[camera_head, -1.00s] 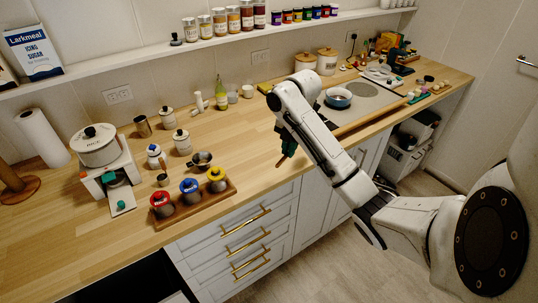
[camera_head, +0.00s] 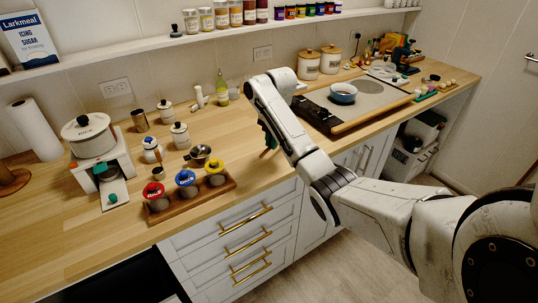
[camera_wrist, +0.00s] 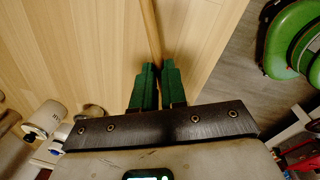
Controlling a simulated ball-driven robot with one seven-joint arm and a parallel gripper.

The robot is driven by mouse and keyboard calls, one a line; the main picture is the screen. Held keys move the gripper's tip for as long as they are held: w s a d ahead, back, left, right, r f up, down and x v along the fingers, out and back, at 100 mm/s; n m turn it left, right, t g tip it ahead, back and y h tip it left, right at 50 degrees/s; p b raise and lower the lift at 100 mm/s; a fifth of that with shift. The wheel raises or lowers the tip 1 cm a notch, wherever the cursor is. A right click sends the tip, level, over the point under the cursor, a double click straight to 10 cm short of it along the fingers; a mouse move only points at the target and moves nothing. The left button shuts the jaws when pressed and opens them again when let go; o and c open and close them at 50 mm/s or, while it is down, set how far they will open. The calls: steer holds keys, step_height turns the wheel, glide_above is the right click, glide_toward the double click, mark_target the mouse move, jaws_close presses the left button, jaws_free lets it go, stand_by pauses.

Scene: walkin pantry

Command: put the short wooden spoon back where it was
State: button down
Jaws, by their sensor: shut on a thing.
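My gripper (camera_head: 268,140) is over the wooden counter near its front edge, partly hidden by my arm in the head view. In the wrist view its green fingers (camera_wrist: 153,88) are shut on a thin wooden stick, which I take as the short wooden spoon (camera_wrist: 151,30). The spoon reaches away from the fingertips toward the top of that view. Its far end is out of frame, and the part between the fingers is hidden. In the head view only a small brownish piece shows below the fingers.
A wooden tray (camera_head: 203,204) with red-, blue- and yellow-lidded jars stands left of my gripper. A metal cup (camera_head: 200,154) is nearby. Counter behind my gripper is clear.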

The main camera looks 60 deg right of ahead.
mark_target(268, 157)
steer(key=shift+w+d+f, duration=0.3)
steer(key=shift+w+f, duration=0.1)
steer(key=shift+f, duration=0.1)
steer(key=shift+w+d+f, duration=0.25)
steer(key=shift+w+f, duration=0.1)
steer(key=shift+f, duration=0.1)
steer(key=shift+f+p, duration=0.45)
steer(key=shift+f, duration=1.15)
steer(key=shift+f, duration=0.2)
steer(key=c, duration=1.2)
jaws_free()
steer(key=shift+r, duration=0.1)
steer(key=r, duration=0.4)
steer(key=s+r, duration=0.1)
steer(key=r, duration=0.3)
steer(key=r+b, duration=0.1)
steer(key=r, duration=0.3)
steer(key=shift+s+a, duration=0.15)
